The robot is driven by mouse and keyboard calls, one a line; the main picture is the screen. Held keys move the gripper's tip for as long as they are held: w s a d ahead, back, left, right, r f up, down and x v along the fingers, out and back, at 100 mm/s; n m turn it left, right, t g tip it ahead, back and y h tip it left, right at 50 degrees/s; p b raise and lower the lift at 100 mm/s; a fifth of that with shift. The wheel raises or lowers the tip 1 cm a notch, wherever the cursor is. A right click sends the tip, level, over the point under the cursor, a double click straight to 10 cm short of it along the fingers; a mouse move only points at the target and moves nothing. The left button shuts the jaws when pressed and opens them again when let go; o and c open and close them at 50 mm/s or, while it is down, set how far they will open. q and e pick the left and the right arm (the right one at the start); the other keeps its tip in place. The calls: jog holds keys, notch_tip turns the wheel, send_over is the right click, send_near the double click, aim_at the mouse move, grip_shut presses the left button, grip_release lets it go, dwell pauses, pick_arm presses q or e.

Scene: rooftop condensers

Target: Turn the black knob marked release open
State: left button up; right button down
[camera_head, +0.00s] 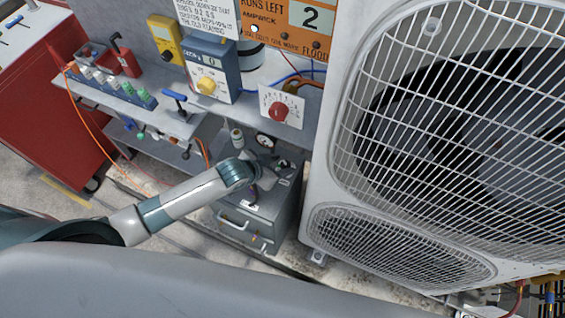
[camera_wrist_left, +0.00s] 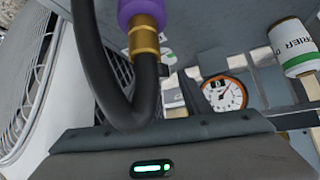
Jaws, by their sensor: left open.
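My left arm reaches in from the left in the camera_head view, and my left gripper (camera_head: 272,168) is over the top of a grey cabinet (camera_head: 262,212). It is open, and nothing shows held in it; its fingertips are small and hard to make out. I cannot pick out a black knob marked release in either view; my gripper and arm cover part of the cabinet top. My right gripper is not in view.
A round gauge (camera_head: 265,140) and a white canister (camera_wrist_left: 297,45) are near the gripper. A black hose (camera_wrist_left: 110,75) with a purple fitting (camera_wrist_left: 142,12) crosses close to the wrist camera. The large condenser (camera_head: 330,190) stands right. A cluttered bench (camera_head: 180,125) stands behind left.

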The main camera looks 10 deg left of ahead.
pick_arm(q)
jog(key=shift+x, duration=0.75)
jog(key=c, duration=1)
jog(key=shift+c, duration=0.2)
